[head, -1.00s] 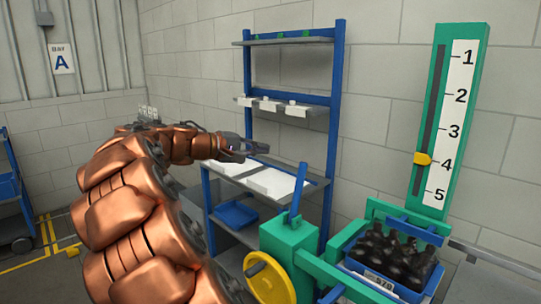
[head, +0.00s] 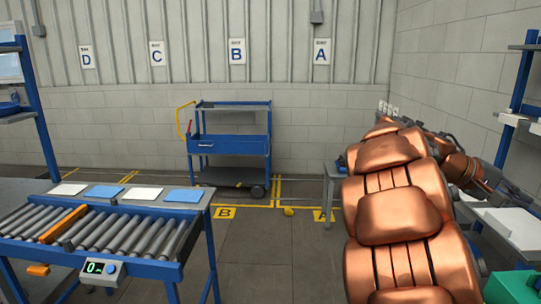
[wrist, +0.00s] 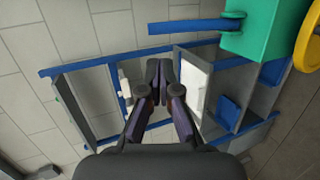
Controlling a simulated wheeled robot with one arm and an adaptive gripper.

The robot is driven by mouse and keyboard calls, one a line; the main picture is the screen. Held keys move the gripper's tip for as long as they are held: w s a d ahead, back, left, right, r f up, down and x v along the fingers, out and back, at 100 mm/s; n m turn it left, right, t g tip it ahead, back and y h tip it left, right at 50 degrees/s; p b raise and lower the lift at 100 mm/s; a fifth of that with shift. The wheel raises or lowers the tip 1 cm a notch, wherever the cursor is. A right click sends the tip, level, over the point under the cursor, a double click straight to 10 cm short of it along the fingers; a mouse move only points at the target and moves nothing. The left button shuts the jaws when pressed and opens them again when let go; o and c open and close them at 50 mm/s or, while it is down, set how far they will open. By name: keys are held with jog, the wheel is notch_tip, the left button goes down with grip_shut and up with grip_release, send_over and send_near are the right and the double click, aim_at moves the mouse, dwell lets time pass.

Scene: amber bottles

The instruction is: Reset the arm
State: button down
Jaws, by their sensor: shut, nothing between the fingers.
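My copper-coloured arm (head: 395,215) rises at the right of the head view and bends away to the right. My gripper (wrist: 160,75) shows in the wrist view with its two dark fingers together and nothing between them. In the head view the gripper is small and dark near the right edge, in front of the shelf, and its fingertips are hard to make out. No bottles show in the current views.
A blue-posted shelf (head: 517,95) stands at the right, also below the fingers in the wrist view (wrist: 100,65). A green block (wrist: 250,38) with a yellow wheel (wrist: 309,42) is near it. A roller conveyor (head: 110,235) stands left; a blue cart (head: 230,145) stands behind open floor.

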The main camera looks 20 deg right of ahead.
jog(key=s+a+f+n+t+y, duration=0.1)
jog(key=a+f+t+y, duration=0.1)
jog(key=a+f, duration=0.55)
jog(key=s+a+f+n+t+y, duration=0.1)
jog(key=a+f+y, duration=0.25)
jog(key=a, duration=0.65)
jog(key=a+f+n+t+y, duration=0.1)
jog(key=a+f+t+y, duration=0.1)
jog(key=a+f, duration=0.55)
jog(key=s+a+f+n+y, duration=0.1)
jog(key=s+a+f, duration=0.1)
jog(key=a, duration=0.5)
jog(key=s+a+f+y, duration=0.1)
jog(key=s+a+y, duration=0.1)
jog(key=s+a, duration=0.2)
jog(key=s+a+f+n+y, duration=0.1)
jog(key=s+a+f, duration=0.1)
jog(key=a, duration=0.8)
jog(key=shift+s+f+n, duration=0.3)
jog(key=shift+s+f, duration=0.05)
jog(key=shift+s, duration=0.1)
jog(key=shift+d+y, duration=0.15)
jog(key=shift+y, duration=0.1)
